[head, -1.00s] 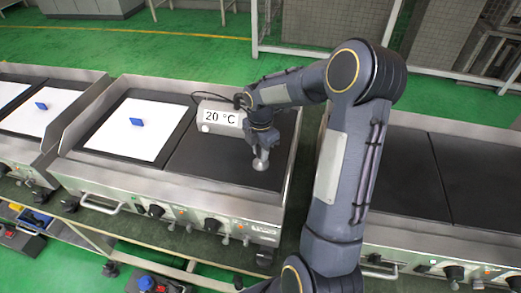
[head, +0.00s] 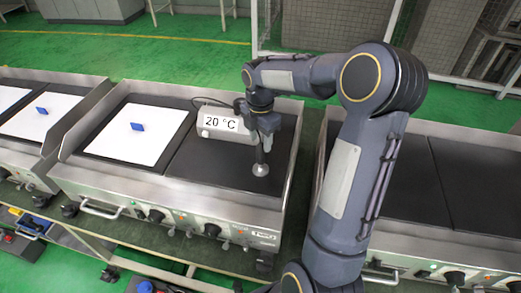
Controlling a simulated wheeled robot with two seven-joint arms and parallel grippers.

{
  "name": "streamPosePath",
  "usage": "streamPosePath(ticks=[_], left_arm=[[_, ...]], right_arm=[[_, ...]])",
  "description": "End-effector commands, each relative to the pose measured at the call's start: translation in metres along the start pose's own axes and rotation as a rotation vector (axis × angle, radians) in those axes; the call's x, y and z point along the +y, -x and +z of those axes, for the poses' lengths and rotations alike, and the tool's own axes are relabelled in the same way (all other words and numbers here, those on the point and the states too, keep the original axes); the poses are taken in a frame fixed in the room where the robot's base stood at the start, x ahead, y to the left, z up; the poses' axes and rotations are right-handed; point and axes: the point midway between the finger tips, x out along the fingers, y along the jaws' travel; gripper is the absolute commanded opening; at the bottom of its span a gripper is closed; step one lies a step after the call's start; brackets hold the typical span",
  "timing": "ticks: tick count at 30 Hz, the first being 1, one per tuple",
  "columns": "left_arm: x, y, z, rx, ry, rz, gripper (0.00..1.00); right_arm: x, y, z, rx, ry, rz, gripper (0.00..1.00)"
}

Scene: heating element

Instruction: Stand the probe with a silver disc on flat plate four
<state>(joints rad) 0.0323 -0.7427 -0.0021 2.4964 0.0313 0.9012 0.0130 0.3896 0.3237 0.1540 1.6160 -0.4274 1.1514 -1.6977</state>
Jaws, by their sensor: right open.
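The probe (head: 261,158) has a dark shaft and a round silver disc at its foot. It stands about upright, with the disc on or just over the dark flat plate (head: 205,158) in the right half of the middle griddle. My right gripper (head: 264,128) is open at the probe's upper part; the fingers are small and dark, so I cannot tell whether they touch it. A grey display box (head: 221,122) reading 20 °C is beside it. My left gripper is out of view.
A white sheet with a blue block (head: 138,127) covers the left plate of the middle griddle. Another griddle with a white sheet (head: 40,116) is at left. A griddle with bare dark plates (head: 470,180) is at right, partly behind my arm.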

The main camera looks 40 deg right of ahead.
Motion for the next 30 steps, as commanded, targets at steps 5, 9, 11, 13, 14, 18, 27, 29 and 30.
streamPosePath(ticks=[5, 9, 11, 13, 14, 18, 27, 29, 30], left_arm=[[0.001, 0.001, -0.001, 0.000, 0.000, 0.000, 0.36], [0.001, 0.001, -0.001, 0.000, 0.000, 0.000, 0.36], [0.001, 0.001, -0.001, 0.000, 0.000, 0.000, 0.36], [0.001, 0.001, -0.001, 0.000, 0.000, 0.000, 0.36], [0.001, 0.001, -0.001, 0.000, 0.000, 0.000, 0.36], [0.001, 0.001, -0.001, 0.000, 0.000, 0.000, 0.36], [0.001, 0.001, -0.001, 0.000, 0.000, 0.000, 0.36], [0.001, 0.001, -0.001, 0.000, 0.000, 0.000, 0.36], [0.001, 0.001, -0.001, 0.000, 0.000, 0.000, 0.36]], right_arm=[[0.001, 0.032, 0.000, -0.001, 0.000, 0.003, 0.46], [0.000, 0.044, 0.000, 0.000, -0.003, 0.002, 0.46], [-0.003, 0.049, -0.003, 0.002, -0.024, 0.009, 0.46], [-0.011, 0.057, -0.011, 0.009, -0.087, 0.030, 0.46], [-0.017, 0.061, -0.016, 0.014, -0.129, 0.044, 0.46], [-0.057, 0.082, -0.051, 0.079, -0.441, 0.127, 0.46], [-0.157, 0.081, -0.134, 0.416, -1.257, 0.202, 0.46], [-0.171, 0.076, -0.146, 0.489, -1.388, 0.186, 0.46], [-0.179, 0.072, -0.154, 0.533, -1.463, 0.172, 0.46]])
